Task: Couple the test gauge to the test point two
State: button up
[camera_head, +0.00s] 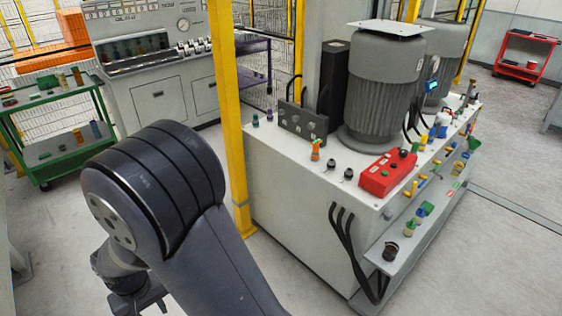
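I cannot single out the test gauge or test point two by label. On top of the white hydraulic unit (290,180) two small dark fittings (340,169) stand near the front left edge, and an orange and green fitting (315,150) stands upright behind them. A small device with a blue face (431,87) sits by the motors. My arm fills the lower left foreground. Its dark end, with my gripper (140,300), is partly cut off at the bottom edge, clear of the unit. Its finger opening and any held thing cannot be made out.
A red box (388,172) and a large grey motor (382,90) stand on the unit. A side shelf (415,240) carries several small fittings. Black hoses (350,240) hang at its front. A yellow post (228,110) rises beside the unit. A green cart (60,135) stands left.

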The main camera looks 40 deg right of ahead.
aim_at(315, 143)
jog(key=z, duration=0.75)
jog(key=i+z, duration=0.25)
jog(key=z, duration=0.2)
jog(key=i+z, duration=0.2)
jog(key=z, duration=0.25)
jog(key=i+j+z, duration=0.1)
jog(key=i+z, duration=0.15)
jog(key=z, duration=0.25)
jog(key=i+j+z, duration=0.15)
jog(key=z, duration=0.3)
jog(key=i+j, duration=0.2)
jog(key=i+j+z, duration=0.15)
jog(key=j, duration=0.25)
jog(key=i+j, duration=0.2)
jog(key=j, duration=0.15)
jog(key=i+j+z, duration=0.2)
jog(key=i+j, duration=0.15)
jog(key=j, duration=0.3)
